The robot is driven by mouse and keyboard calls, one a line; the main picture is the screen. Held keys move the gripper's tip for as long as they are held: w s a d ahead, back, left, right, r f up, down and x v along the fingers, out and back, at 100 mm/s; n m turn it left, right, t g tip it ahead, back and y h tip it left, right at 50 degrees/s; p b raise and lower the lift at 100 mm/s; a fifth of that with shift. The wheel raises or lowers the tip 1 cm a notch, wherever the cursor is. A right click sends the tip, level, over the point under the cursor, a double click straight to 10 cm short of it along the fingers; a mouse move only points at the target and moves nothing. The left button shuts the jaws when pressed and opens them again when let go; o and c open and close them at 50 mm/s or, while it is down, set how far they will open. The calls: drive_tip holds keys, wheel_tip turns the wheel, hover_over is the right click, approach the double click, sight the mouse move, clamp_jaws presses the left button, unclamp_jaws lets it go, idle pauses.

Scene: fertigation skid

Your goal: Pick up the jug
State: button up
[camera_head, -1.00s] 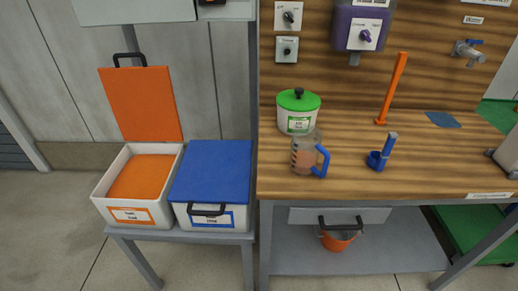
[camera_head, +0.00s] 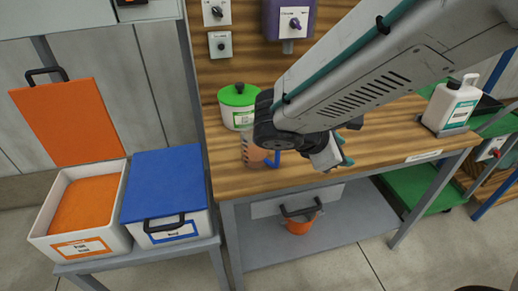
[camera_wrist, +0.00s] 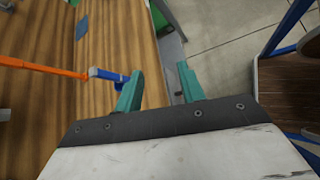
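The jug (camera_head: 254,152) is a clear vessel with a blue handle, standing on the wooden bench just in front of the green-lidded pot. My arm hides part of it in the head view, and I do not see it in the wrist view. My gripper (camera_head: 342,158) is to the right of the jug, apart from it, near the bench's front edge. In the wrist view its two teal fingers (camera_wrist: 160,88) are spread with nothing between them.
The green-lidded pot (camera_head: 239,106) stands behind the jug. A white bottle (camera_head: 453,104) stands at the bench's right. A blue-lidded box (camera_head: 163,183) is at left.

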sight(276, 156)
drive_tip(key=w+a+f+n+t+y, duration=0.1)
drive_tip(key=a+f+n+t, duration=0.3)
drive_tip(key=a, duration=0.4)
drive_tip(key=w+a+f+n+t+y, duration=0.1)
drive_tip(key=w+a+f+n+t, duration=0.15)
drive_tip(key=a+n, duration=0.5)
drive_tip(key=shift+m, duration=0.25)
drive_tip(key=x, duration=0.6)
drive_tip(key=shift+w+a+f, duration=0.1)
drive_tip(key=shift+w+f, duration=0.15)
drive_tip(key=shift+f, duration=0.3)
clamp_jaws()
